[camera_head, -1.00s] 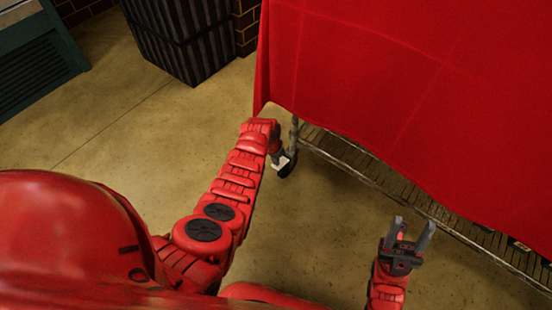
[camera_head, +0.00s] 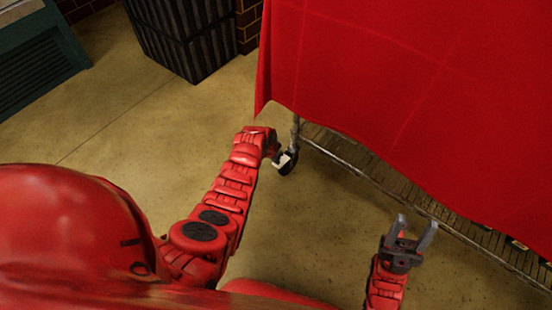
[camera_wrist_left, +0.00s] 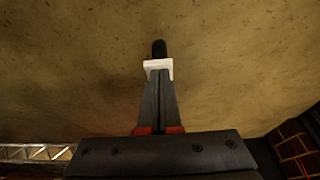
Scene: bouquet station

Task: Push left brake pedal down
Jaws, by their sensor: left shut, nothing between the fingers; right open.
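The left brake pedal (camera_head: 284,160) is a small pale tab on a black caster wheel (camera_head: 288,168) at the foot of the cart's near-left post. My left gripper (camera_head: 275,152) is right beside it, partly hidden by its own wrist. In the left wrist view, the shut, empty fingers (camera_wrist_left: 159,90) point at the white pedal (camera_wrist_left: 158,66), with the black wheel (camera_wrist_left: 159,48) beyond. The tips overlap the pedal's edge in that view; I cannot tell whether they touch. My right gripper (camera_head: 412,232) is open and empty above the floor, away from the pedal.
A red cloth (camera_head: 390,70) drapes over the cart. The cart's slatted lower shelf (camera_head: 430,205) runs down to the right. A dark ribbed bin (camera_head: 185,38) stands at the back left. Bare floor (camera_head: 130,125) lies open left of the left arm.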

